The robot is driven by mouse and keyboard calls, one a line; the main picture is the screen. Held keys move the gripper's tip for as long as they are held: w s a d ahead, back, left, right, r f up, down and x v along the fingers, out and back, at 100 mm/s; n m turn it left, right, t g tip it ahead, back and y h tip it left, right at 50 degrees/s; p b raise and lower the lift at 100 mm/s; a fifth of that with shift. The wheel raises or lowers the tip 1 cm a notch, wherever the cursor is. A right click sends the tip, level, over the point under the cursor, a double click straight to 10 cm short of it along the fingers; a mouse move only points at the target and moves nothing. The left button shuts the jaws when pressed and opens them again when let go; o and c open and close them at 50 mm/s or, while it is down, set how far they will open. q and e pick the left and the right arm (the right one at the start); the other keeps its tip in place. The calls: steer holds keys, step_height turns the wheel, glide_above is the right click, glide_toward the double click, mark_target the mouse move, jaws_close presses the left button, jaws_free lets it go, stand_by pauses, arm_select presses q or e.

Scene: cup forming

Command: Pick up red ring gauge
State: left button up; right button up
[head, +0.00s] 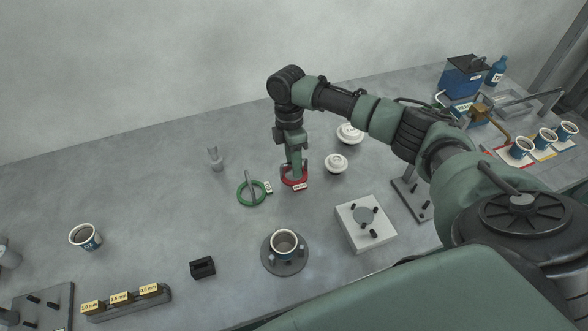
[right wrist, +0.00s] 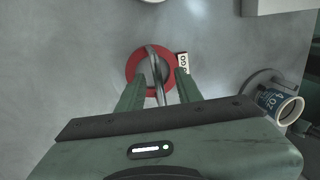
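The red ring gauge (head: 296,182) lies on the grey table below my right gripper (head: 294,171) in the head view. In the right wrist view the red ring (right wrist: 133,67) has a grey metal handle across it and a white tag marked "GO" (right wrist: 182,63) at its right. My right gripper (right wrist: 158,78) is open, its two green fingers apart on either side of the handle and overlapping the near part of the ring. I cannot tell whether they touch it. My left gripper is not in view.
A green ring gauge (head: 241,194) lies just left of the red one. A cup (head: 285,243) stands on a round fixture in front. White lidded pieces (head: 336,163) and a white block (head: 352,232) are to the right.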

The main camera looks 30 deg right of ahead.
jaws_close()
steer(key=shift+r, duration=0.15)
